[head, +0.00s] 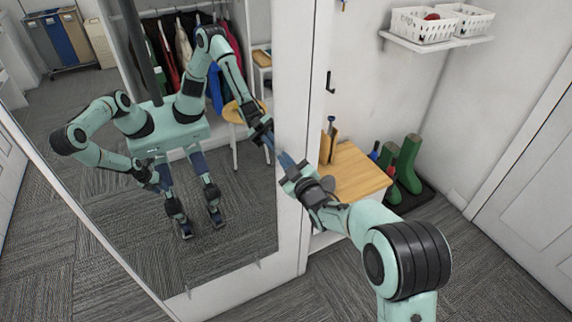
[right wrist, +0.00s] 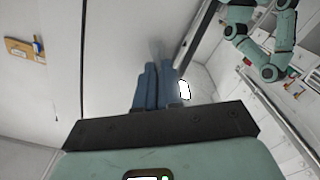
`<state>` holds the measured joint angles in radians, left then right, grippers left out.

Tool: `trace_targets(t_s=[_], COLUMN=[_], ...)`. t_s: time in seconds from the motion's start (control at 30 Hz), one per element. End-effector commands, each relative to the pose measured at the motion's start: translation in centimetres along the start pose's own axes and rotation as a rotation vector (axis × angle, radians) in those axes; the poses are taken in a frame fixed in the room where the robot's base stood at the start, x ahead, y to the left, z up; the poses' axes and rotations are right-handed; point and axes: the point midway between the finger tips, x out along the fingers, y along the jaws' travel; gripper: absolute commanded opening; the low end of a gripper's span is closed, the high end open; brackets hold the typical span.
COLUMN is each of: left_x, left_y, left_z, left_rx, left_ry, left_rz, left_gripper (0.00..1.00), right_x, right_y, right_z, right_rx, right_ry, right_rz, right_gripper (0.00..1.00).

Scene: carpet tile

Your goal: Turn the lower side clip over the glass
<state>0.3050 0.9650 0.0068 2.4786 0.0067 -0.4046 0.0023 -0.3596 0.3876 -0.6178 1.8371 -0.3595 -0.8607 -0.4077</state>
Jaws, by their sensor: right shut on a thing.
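The glass is a tall mirror (head: 235,215) on the left of the head view, set in a white panel. My right gripper (head: 287,163) is at its right edge, with its blue fingers against or very near the glass. In the right wrist view the fingers (right wrist: 158,88) are close together and point at the edge of the glass. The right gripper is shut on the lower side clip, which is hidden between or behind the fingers. I cannot tell which way the clip is turned. My left gripper shows only as a reflection.
Small clips (head: 187,291) show along the bottom edge of the mirror. Right of the panel stand a wooden-topped bench (head: 358,178) and green boots (head: 408,160) on a dark tray. White baskets (head: 425,24) sit on a wall shelf. The carpet (head: 480,270) at the lower right is clear.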

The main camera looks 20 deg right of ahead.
Motion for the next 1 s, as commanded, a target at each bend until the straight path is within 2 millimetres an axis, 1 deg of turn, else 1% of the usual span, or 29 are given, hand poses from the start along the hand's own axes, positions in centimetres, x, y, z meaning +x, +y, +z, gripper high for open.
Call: trace_targets(t_s=[0.03, 0.1, 0.4, 0.7, 1.0], left_x=[0.6, 1.1, 2.5, 3.5, 4.0], left_y=[-0.1, -0.2, -0.3, -0.4, -0.7], left_z=[-0.3, -0.5, -1.6, -2.2, -3.4], left_rx=[0.001, 0.001, 0.004, 0.006, 0.003], left_ry=[0.006, 0.014, 0.041, 0.058, 0.089], left_rz=[0.001, 0.003, 0.009, 0.013, 0.012], left_gripper=[0.43, 0.43, 0.43, 0.43, 0.43], right_x=[0.0, 0.0, 0.0, 0.0, 0.0], right_y=[-0.1, -0.2, -0.3, -0.3, -0.3], right_z=[0.2, 0.2, 0.2, 0.2, 0.2], right_rx=[-0.041, -0.107, -0.392, -0.670, -0.886], right_ry=[0.003, 0.003, 0.002, 0.002, 0.001], right_rz=[0.002, 0.002, 0.001, 0.001, 0.001], right_gripper=[0.00, 0.00, 0.00, 0.00, 0.00])
